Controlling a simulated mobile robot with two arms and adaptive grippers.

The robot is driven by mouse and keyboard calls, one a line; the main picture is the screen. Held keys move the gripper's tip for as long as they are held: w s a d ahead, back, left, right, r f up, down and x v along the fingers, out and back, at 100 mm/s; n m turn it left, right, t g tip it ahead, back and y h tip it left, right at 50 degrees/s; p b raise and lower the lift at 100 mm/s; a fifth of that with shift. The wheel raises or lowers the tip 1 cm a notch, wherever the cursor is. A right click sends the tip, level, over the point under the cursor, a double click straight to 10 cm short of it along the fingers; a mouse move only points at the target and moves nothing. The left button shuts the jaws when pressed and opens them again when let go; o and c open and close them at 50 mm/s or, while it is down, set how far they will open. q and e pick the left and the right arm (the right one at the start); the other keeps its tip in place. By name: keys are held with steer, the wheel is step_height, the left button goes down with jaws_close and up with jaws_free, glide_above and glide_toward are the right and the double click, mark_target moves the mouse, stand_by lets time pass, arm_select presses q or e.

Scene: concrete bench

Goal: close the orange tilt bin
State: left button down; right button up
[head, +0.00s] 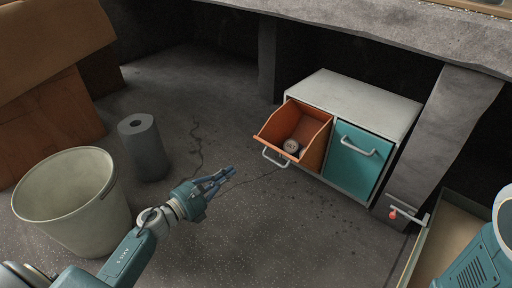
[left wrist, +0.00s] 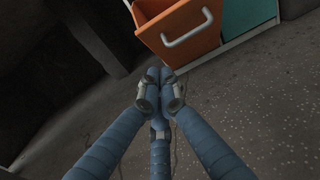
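The orange tilt bin (head: 310,155) is tipped open at the left side of a white cabinet (head: 355,98). Its pale handle (head: 275,159) is on its front, low and facing left. A round, can-like thing (head: 291,146) lies inside it. In the left wrist view the orange front (left wrist: 185,30) and handle (left wrist: 188,30) are at the top, beyond my fingertips. My left gripper (head: 229,173) is left of the bin and apart from it. In the left wrist view (left wrist: 160,74) its fingertips meet, with nothing between them. My right gripper is out of view.
A closed teal bin (head: 357,160) sits right of the orange one. A pale bucket (head: 72,203) and a dark grey roll (head: 144,148) stand at left. A concrete pillar (head: 440,135) stands right of the cabinet. The floor between my left gripper and the bin is clear.

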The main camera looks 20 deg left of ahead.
arm_select(q)
steer(key=w+d+r+b, duration=0.2)
steer(key=w+d+b, duration=0.1)
steer(key=w, duration=0.8)
steer(key=shift+d+r, duration=0.2)
steer(key=shift+d, duration=0.3)
